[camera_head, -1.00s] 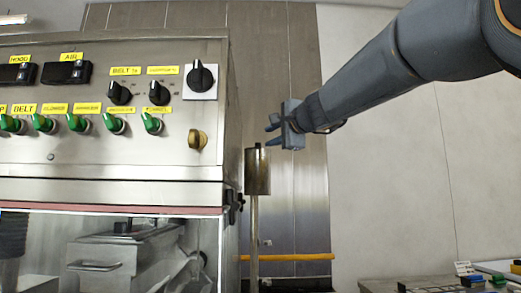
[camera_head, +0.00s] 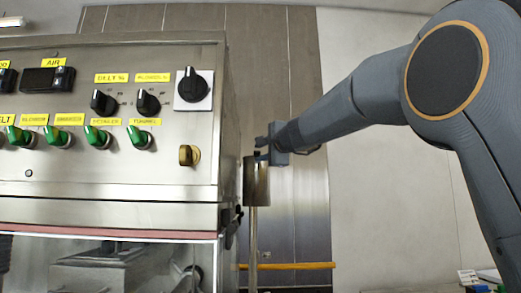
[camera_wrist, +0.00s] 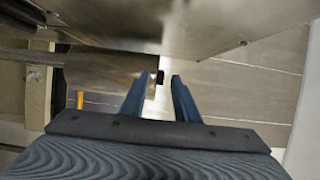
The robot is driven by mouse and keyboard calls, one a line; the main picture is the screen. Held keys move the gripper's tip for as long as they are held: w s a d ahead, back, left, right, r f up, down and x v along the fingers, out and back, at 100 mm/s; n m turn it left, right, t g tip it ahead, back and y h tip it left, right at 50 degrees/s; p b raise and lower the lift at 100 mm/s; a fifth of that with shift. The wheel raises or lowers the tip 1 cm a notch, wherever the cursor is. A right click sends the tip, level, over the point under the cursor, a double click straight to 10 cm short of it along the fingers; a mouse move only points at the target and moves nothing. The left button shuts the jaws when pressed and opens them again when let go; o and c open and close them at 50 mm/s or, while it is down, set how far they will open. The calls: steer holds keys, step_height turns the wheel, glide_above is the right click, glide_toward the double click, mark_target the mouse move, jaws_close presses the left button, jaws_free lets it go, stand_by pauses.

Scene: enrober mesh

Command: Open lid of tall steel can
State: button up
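The tall steel can (camera_head: 256,185) is a narrow shiny cylinder on a thin pole, just right of the machine cabinet in the head view. In the wrist view the can (camera_wrist: 108,70) lies sideways across the picture, with a small dark knob (camera_wrist: 160,77) at its lid end. My gripper (camera_head: 259,150) is right at the can's top in the head view and partly hides it. In the wrist view my gripper (camera_wrist: 160,80) has its two blue fingers apart, with the knob showing between their tips. I cannot tell whether the fingers touch it. The lid appears closed.
The steel control cabinet (camera_head: 110,175), with green and black knobs, stands close left of the can. A yellow horizontal pipe (camera_head: 295,266) runs low behind the pole. In the wrist view a large steel surface (camera_wrist: 190,25) lies close to the fingers.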

steer(key=shift+w+a, duration=0.1)
steer(key=shift+w, duration=0.15)
jaws_close()
steer(key=shift+r, duration=0.1)
